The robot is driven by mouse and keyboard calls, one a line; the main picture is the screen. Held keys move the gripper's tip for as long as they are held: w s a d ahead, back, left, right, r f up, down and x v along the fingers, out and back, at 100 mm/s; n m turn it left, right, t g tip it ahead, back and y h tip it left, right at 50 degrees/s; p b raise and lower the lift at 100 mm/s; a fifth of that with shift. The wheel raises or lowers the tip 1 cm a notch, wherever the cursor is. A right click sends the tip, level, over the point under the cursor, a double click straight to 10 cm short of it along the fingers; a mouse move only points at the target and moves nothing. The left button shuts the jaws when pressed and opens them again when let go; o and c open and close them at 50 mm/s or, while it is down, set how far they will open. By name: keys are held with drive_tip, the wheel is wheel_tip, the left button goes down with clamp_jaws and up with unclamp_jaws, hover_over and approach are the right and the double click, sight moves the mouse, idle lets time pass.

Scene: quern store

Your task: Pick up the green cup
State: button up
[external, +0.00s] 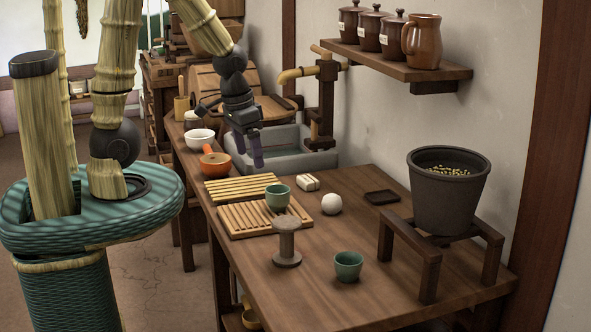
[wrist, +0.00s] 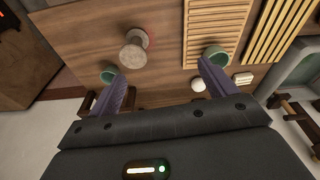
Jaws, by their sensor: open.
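Two green cups are in view. One green cup (external: 277,197) stands upright on a slatted wooden rack (external: 235,226); it also shows in the wrist view (wrist: 215,54), partly behind the right finger. The other green cup (external: 348,266) stands on the bare table near the front edge; the wrist view shows it (wrist: 107,74) by the left fingertip. My gripper (external: 250,161) is open and empty, high above the far part of the table by the basin, apart from both cups. In the wrist view its purple fingers (wrist: 162,73) are spread wide.
A grey stone spool-shaped stand (external: 287,243) is between the cups. A white ball (external: 331,204), a small pale block (external: 307,183) and a dark dish (external: 382,197) lie behind. A planter (external: 447,190) on a wooden frame stands right. An orange pan (external: 215,163) and stone basin (external: 285,157) are further back.

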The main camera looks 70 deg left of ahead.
drive_tip(key=w+a+f+n+g+h, duration=0.2)
drive_tip(key=w+a+f+n, duration=0.1)
drive_tip(key=a+f+n, duration=0.15)
drive_tip(key=n+t+h+b, duration=0.3)
drive_tip(key=n+t+h, duration=0.5)
drive_tip(key=n, duration=0.9)
approach(270, 187)
drive_tip(key=a+g+h, duration=0.1)
drive_tip(key=w+a+g+h, duration=0.1)
drive_tip(key=a, duration=0.1)
drive_tip(key=shift+a+r, duration=0.1)
drive_tip(key=shift+a, duration=0.2)
drive_tip(key=p+x, duration=0.1)
drive_tip(key=x, duration=1.1)
drive_tip(key=shift+d+p, duration=0.2)
drive_tip(key=shift+p, duration=0.1)
